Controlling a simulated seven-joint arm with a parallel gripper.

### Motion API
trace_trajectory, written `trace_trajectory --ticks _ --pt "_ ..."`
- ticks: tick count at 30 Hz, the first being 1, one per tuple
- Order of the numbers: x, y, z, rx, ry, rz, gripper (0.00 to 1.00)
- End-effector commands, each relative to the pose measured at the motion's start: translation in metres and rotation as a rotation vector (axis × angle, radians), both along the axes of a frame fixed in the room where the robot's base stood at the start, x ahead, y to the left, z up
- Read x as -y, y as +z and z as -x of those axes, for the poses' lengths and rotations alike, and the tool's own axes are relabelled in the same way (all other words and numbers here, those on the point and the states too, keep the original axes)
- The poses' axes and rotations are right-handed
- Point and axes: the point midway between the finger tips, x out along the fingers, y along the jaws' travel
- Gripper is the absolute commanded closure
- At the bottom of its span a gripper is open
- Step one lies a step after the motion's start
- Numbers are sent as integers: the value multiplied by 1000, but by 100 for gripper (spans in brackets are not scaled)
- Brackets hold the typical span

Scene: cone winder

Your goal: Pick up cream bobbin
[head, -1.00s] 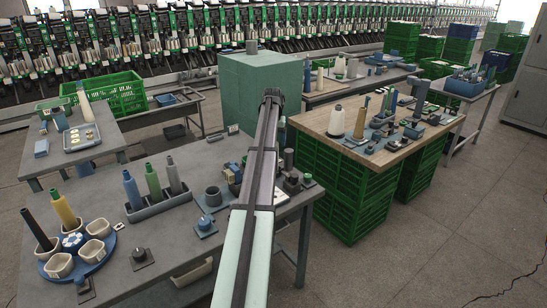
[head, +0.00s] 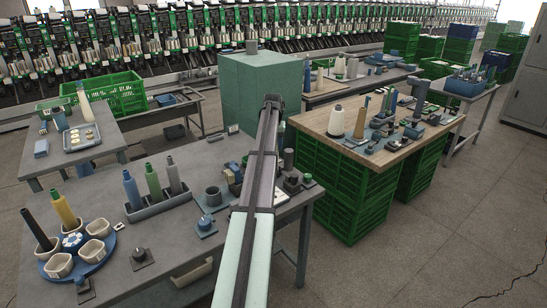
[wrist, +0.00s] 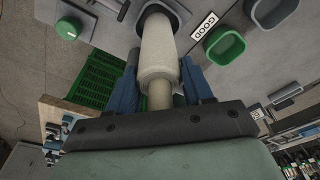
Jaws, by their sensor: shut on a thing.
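The cream bobbin (wrist: 158,50) is in the middle of the wrist view, pointing away from my gripper (wrist: 160,90). The two blue fingers are shut on its near, narrower part, one on each side. Its far end overlaps a grey cup with a dark inside at the top of the view. I cannot tell whether that end is in the cup or above it. In the head view my arm reaches away over the grey table, and my gripper and the held bobbin are hidden.
In the wrist view, a "GOOD" label (wrist: 203,26) and a green-lined cup (wrist: 225,46) lie right of the bobbin. A green button (wrist: 67,28) is at the left. In the head view, a wooden-topped table (head: 320,122) with cones and fixtures stands right, and a blue round tray (head: 108,240) sits front left.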

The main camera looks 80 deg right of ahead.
Motion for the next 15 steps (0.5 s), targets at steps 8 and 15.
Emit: trace_trajectory --ticks 8,15 --pt "0 3 0 0 0 1 81" --pt "1 34 0 0 0 2 81"
